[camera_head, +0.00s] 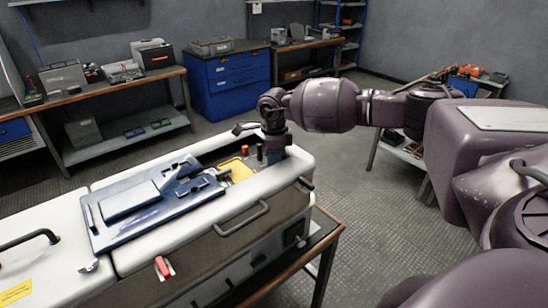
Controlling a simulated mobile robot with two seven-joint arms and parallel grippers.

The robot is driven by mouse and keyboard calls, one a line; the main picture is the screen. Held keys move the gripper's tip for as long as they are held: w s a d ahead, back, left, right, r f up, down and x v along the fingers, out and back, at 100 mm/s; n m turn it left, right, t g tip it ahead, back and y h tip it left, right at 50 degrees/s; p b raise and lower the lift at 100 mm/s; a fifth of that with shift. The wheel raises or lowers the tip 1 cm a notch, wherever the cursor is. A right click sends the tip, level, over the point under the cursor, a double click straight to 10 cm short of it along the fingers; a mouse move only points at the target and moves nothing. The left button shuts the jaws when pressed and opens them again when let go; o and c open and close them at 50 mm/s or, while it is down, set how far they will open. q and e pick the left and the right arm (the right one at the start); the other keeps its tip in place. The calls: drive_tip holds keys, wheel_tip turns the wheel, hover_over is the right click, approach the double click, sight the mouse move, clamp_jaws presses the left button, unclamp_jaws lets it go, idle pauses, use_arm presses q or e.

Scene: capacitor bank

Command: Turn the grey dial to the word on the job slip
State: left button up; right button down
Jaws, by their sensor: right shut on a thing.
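My right gripper (274,150) points straight down at the right end of the open bay in the white cabinet (240,213). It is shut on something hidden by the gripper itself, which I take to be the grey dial. The dial's face, pointer and words cannot be seen. A yellow plate (238,169) and small dark and yellow parts show in the bay just left of the gripper. I cannot make out a job slip with readable words. My left gripper is not in view.
A blue-grey panel (140,205) lies on the cabinet top, left of the bay. A handle (242,219) and a red switch (164,267) are on the front side. Workbenches and a blue drawer cabinet (228,82) stand behind. The floor between is clear.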

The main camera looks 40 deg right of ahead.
drive_tip(key=m+p, duration=0.1)
drive_tip(key=m, duration=0.5)
drive_tip(key=shift+s+a+m, duration=0.1)
drive_tip(key=shift+m, duration=0.2)
drive_tip(key=m, duration=0.5)
drive_tip(key=shift+a+r+p, duration=0.1)
drive_tip(key=shift+p, duration=0.3)
drive_tip(key=m, duration=0.4)
drive_tip(key=shift+p, duration=0.3)
drive_tip(key=m, duration=0.2)
drive_tip(key=shift+a+m, duration=0.1)
drive_tip(key=shift+m, duration=0.2)
drive_tip(key=m+p, duration=0.1)
drive_tip(key=m, duration=0.5)
drive_tip(key=shift+a, duration=0.1)
drive_tip(key=c, duration=1.5)
unclamp_jaws()
